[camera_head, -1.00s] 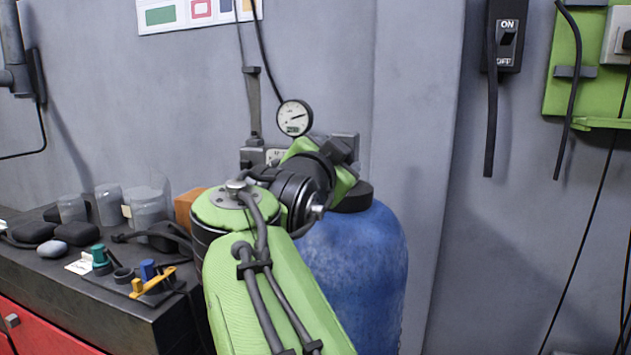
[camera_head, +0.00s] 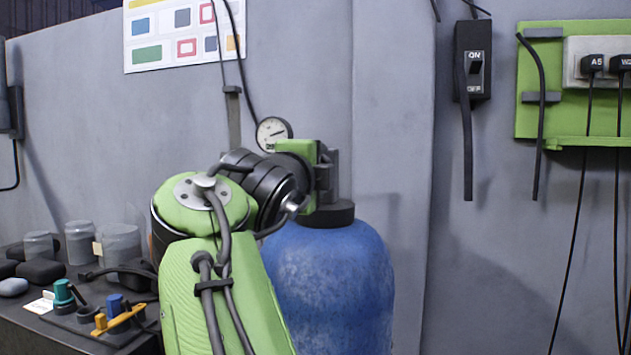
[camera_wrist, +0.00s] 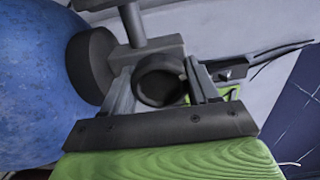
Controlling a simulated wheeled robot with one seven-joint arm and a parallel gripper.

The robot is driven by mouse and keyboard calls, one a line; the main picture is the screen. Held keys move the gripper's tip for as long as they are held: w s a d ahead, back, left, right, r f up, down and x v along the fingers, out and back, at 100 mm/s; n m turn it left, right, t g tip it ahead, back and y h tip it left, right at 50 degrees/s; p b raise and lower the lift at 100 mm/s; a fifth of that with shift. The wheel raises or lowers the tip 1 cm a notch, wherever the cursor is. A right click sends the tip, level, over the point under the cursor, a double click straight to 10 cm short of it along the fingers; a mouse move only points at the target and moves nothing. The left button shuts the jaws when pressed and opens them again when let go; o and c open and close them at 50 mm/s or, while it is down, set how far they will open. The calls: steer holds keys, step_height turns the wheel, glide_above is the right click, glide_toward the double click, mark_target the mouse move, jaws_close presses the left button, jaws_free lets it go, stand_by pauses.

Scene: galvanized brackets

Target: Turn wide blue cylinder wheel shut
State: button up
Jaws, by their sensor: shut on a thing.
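The wide blue cylinder (camera_head: 335,285) stands upright against the wall, partly hidden by my arm. It has a dark collar (camera_head: 328,214) on top, and its blue side fills the left of the wrist view (camera_wrist: 35,85). A dark, hollow round wheel (camera_wrist: 160,88) on the grey valve body shows in the wrist view between my two fingers. My gripper (camera_wrist: 160,75) is shut on this wheel, one finger on each side. In the head view my gripper (camera_head: 327,176) is just above the collar, and the wheel is hidden there.
A round gauge (camera_head: 273,133) is close behind my wrist. A dark bench (camera_head: 75,335) with jars, stones and small tools stands at left. A switch box (camera_head: 473,62) and a green panel (camera_head: 530,115) with hanging cables are on the wall at right.

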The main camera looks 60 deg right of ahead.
steer(key=m+b, duration=0.1)
steer(key=m, duration=0.4)
steer(key=shift+f, duration=0.1)
steer(key=shift+b, duration=0.3)
stand_by(0.4)
steer(key=o, duration=1)
steer(key=shift+o, duration=0.2)
steer(key=shift+a, duration=0.1)
steer(key=s+a+p, duration=0.2)
steer(key=a+p, duration=0.1)
steer(key=a, duration=1.2)
steer(key=shift+s+a+p, duration=0.2)
steer(key=shift+p, duration=0.2)
